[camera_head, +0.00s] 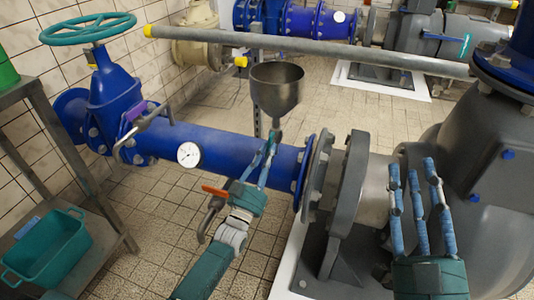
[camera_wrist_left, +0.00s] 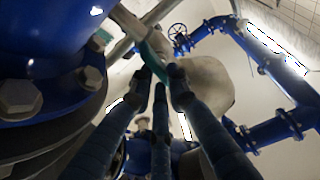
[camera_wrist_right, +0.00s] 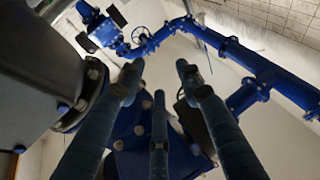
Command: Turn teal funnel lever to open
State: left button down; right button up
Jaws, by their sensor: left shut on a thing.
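The grey funnel (camera_head: 277,88) stands above the blue pipe in the middle of the head view. Its teal lever (camera_wrist_left: 157,45) shows between the fingertips in the left wrist view, beneath the pale funnel bowl (camera_wrist_left: 208,85). My left gripper (camera_head: 272,142) is just below the funnel, shut on the teal lever, and its fingers hide part of it. My right gripper (camera_head: 413,165) is open and empty in front of the grey pump housing. Its fingers (camera_wrist_right: 158,70) are spread apart in the right wrist view.
A long grey pipe (camera_head: 320,52) crosses behind the funnel. The blue pipe (camera_head: 225,147) with a gauge (camera_head: 189,154) runs to a grey flange (camera_head: 345,200). A blue valve with a teal handwheel (camera_head: 88,28) stands left. A teal crate (camera_head: 48,245) sits on a shelf.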

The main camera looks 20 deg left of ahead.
pick_arm(q)
jog(key=shift+d+f+n+y, duration=0.1)
jog(key=shift+n+y, duration=0.9)
jog(key=shift+n, duration=0.6)
jog(key=c, duration=1.7)
grip_release()
jog(key=shift+o, duration=0.2)
jog(key=v, duration=1.2)
